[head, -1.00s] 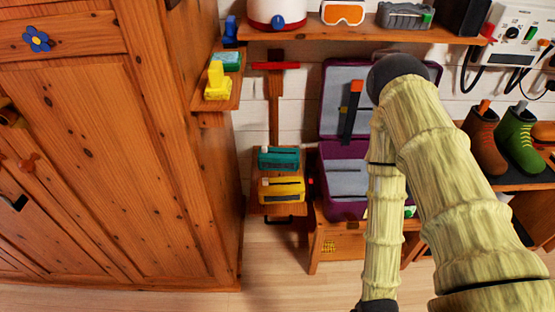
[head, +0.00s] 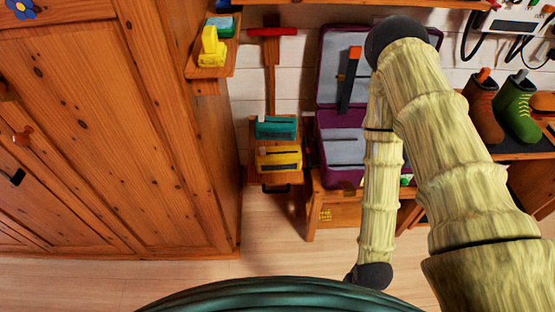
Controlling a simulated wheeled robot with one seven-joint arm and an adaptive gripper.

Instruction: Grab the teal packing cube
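The teal packing cube (head: 276,127) sits on a small wooden stand (head: 254,168) between the wardrobe and the open suitcase. It has a dark strip on its front and a pale tab at its upper left. A yellow packing cube (head: 279,158) lies just in front of it. My arm reaches down at the right, over part of the suitcase. My gripper is not in the frame, so I cannot see its fingers or what they hold.
A wooden wardrobe (head: 120,140) fills the left. An open purple suitcase (head: 322,120) rests on a wooden bench (head: 322,200) right of the cubes. Boots (head: 516,108) stand on a shelf at the right. Bare floor (head: 275,240) lies in front of the stand.

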